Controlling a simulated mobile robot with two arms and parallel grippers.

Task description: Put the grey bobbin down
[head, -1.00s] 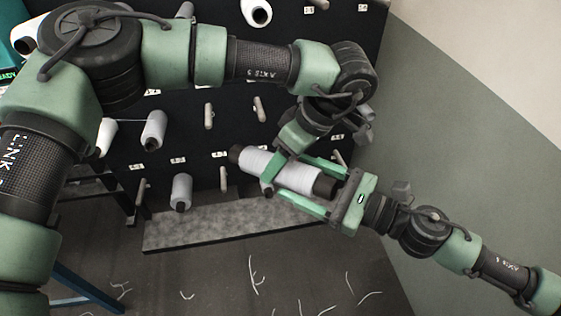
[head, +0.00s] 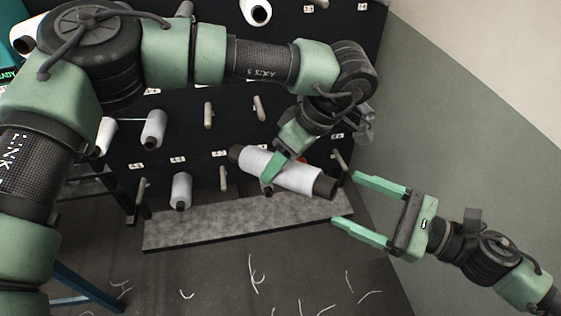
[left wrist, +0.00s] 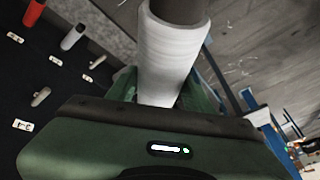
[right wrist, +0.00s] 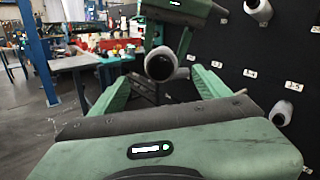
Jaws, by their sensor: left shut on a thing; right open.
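The grey bobbin (head: 300,176) is a pale grey spool on a dark core. My left gripper (head: 271,172) is shut around its middle and holds it in the air in front of the dark peg board. The bobbin is tilted, its right end lower in the head view. It fills the middle of the left wrist view (left wrist: 168,60). In the right wrist view its dark round end (right wrist: 160,66) faces me. My right gripper (head: 350,198) is open and empty, to the right of the bobbin and apart from it.
The dark board (head: 200,88) carries pegs, labels and several bobbins, such as one white bobbin (head: 181,190). A grey speckled ledge (head: 210,222) runs below the board. Thread scraps lie on the floor (head: 220,285). A wall (head: 450,120) stands at the right.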

